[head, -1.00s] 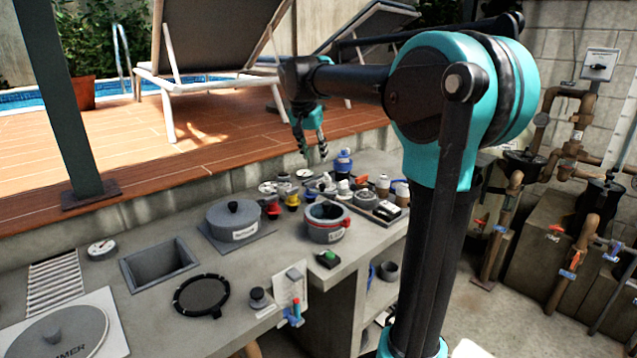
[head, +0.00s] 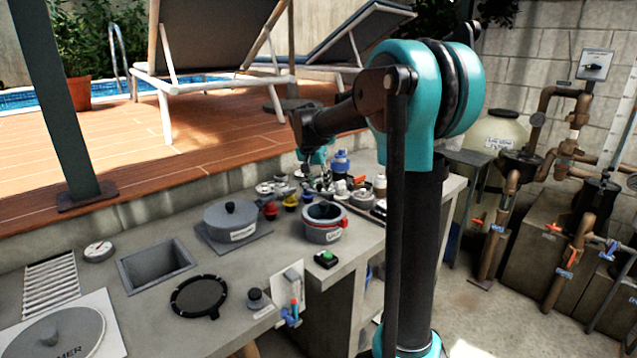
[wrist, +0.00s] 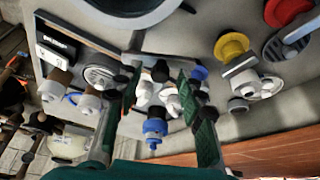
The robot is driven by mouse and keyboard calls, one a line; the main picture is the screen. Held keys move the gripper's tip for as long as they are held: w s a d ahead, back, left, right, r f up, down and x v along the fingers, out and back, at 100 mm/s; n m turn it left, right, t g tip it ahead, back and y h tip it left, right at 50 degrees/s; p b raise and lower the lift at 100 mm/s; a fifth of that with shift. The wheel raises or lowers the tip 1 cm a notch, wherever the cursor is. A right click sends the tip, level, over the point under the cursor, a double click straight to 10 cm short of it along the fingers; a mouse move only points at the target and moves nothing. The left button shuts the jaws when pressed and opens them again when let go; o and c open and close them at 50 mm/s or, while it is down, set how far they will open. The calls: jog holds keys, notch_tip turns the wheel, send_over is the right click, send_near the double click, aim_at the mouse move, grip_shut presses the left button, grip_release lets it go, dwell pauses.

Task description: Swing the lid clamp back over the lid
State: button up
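My gripper (wrist: 157,88) is open, its two green-and-dark fingers wide apart in the wrist view. Between and beyond them is a cluster of small white, black and blue fittings, including a blue-and-white one (wrist: 155,127); no grip on any shows. In the head view my gripper (head: 314,165) is low over the back of the counter, partly hiding those fittings. A round grey housing (head: 322,234) with an open-looking dark top and a red part (head: 344,223) at its side stands in front. I cannot tell surely which part is the lid clamp.
Pipes and valves stand at right.

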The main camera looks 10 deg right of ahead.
grip_shut()
jog(key=shift+s+n, duration=0.1)
jog(key=shift+n, duration=0.2)
dwell(0.3)
jog(key=n, duration=0.1)
jog(key=s+n+y, duration=0.1)
jog(key=n, duration=0.1)
jog(key=shift+s+t, duration=0.15)
jog(key=shift+t, duration=0.15)
jog(key=n+y, duration=0.1)
jog(key=n, duration=0.1)
jog(key=s+n+y, duration=0.1)
jog(key=n, duration=0.1)
jog(key=shift+s+d, duration=0.15)
jog(key=n, duration=0.1)
jog(key=s+n+y, duration=0.1)
jog(key=n, duration=0.1)
jog(key=shift+d+n, duration=0.3)
jog(key=shift+d, duration=0.05)
jog(key=shift+s+d+n+g+y, duration=0.25)
jog(key=shift+n+y, duration=0.15)
jog(key=shift+n, duration=0.55)
jog(key=shift+s+d+n+g+y, duration=0.25)
jog(key=shift+n+y, duration=0.15)
jog(key=shift+n, duration=0.55)
